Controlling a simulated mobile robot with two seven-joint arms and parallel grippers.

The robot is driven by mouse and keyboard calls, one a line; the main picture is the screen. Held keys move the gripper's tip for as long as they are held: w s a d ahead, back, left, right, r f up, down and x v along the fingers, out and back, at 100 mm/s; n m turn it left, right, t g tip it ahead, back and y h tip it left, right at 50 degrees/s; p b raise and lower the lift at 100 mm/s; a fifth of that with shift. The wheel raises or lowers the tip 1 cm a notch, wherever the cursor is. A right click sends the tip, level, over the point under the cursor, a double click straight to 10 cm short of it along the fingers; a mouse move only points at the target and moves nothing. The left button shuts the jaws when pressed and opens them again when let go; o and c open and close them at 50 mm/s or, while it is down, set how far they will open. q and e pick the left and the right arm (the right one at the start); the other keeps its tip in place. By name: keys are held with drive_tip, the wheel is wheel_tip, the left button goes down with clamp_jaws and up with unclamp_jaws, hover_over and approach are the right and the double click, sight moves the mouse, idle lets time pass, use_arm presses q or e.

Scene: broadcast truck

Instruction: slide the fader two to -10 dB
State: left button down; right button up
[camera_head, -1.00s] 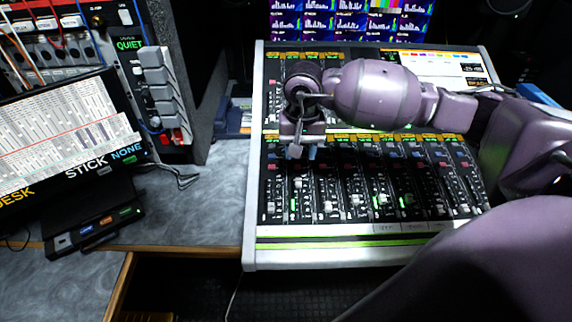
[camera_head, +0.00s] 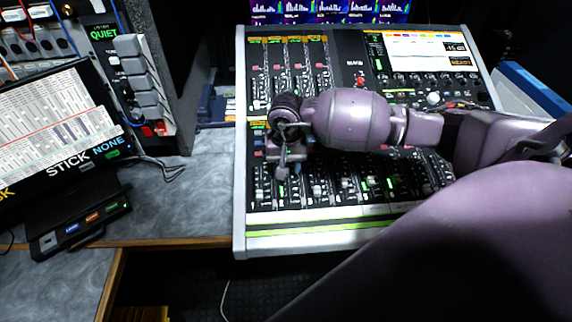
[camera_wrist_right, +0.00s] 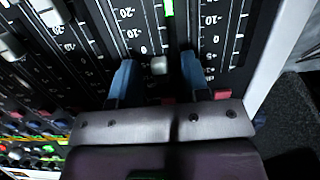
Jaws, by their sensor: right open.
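The mixing console (camera_head: 330,240) holds a row of faders along its front. My right gripper (camera_head: 282,172) is over the leftmost strips of that row. In the right wrist view my right gripper (camera_wrist_right: 159,82) has its two blue fingertips spread, one on each side of a light grey fader cap (camera_wrist_right: 159,66). Gaps show between the cap and both fingers. The cap sits close to the printed 0 marks, with -10 and -20 farther up the picture. I cannot tell for sure which channel number it is. In the head view my wrist hides that cap. My left gripper is not in view.
Neighbouring fader caps, one white (camera_wrist_right: 50,12), stand to the left in the wrist view. The console's white side edge (camera_wrist_right: 268,60) is at the right there. A tilted screen (camera_head: 55,125) and a button box (camera_head: 82,228) stand on the grey desk left of the console.

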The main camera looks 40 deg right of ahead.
sight(288, 185)
clamp_jaws()
idle(0.3)
drive_tip(key=shift+s, duration=0.1)
drive_tip(key=s, duration=0.1)
drive_tip(key=s+a, duration=0.2)
drive_tip(key=shift+f, duration=0.25)
unclamp_jaws()
drive_tip(key=shift+d, duration=0.1)
drive_tip(key=shift+w, duration=0.1)
